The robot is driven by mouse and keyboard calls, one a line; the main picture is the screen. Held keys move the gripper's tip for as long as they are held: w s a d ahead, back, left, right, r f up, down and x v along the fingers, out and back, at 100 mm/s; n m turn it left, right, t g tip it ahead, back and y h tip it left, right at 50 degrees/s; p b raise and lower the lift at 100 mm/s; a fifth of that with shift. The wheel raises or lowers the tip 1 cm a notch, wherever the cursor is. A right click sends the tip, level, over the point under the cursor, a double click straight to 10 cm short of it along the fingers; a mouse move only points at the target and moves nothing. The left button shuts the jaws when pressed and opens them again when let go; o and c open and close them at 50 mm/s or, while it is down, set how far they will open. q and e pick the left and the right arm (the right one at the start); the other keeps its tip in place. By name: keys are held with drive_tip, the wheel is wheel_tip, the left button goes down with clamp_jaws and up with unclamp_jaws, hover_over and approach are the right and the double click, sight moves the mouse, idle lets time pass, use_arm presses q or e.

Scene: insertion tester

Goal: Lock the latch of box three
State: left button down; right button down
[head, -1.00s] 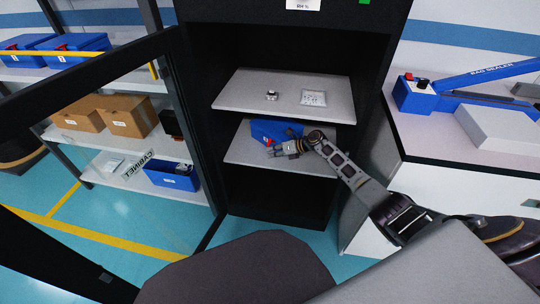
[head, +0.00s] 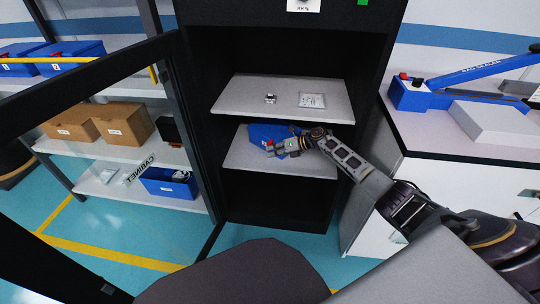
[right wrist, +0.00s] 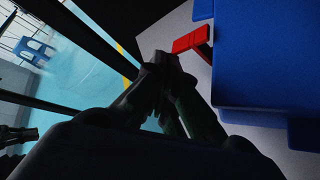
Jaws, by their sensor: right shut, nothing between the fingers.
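A blue box (head: 260,132) sits on the middle shelf of the open black cabinet, partly hidden by my right gripper; its number is not readable. In the right wrist view the box (right wrist: 268,55) fills the right side. A red latch (right wrist: 192,39) juts out from its near edge towards the left. My right gripper (head: 272,150) is shut and empty in front of the box. In the right wrist view its fingertips (right wrist: 163,60) are just left of and below the latch's outer end; I cannot tell whether they touch it.
The cabinet's upper shelf (head: 245,95) holds a small metal part and a white card. The open glass door frame (head: 95,72) stands at left, before racks with brown and blue boxes. A bench (head: 450,145) with a bag sealer stands at right.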

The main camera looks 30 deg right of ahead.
drive_tip(key=shift+d+r, duration=0.1)
drive_tip(key=shift+r, duration=0.05)
drive_tip(key=shift+a+r, duration=0.1)
drive_tip(key=shift+a, duration=0.1)
drive_tip(key=shift+d, duration=0.2)
use_arm(q)
drive_tip(key=shift+a+r+p, duration=0.2)
drive_tip(key=shift+r+p, duration=0.05)
drive_tip(key=shift+p, duration=0.2)
use_arm(e)
drive_tip(key=shift+r, duration=0.5)
use_arm(q)
drive_tip(key=shift+r, duration=0.15)
use_arm(e)
drive_tip(key=shift+a+r, duration=0.1)
drive_tip(key=shift+r, duration=0.15)
drive_tip(key=shift+f, duration=0.25)
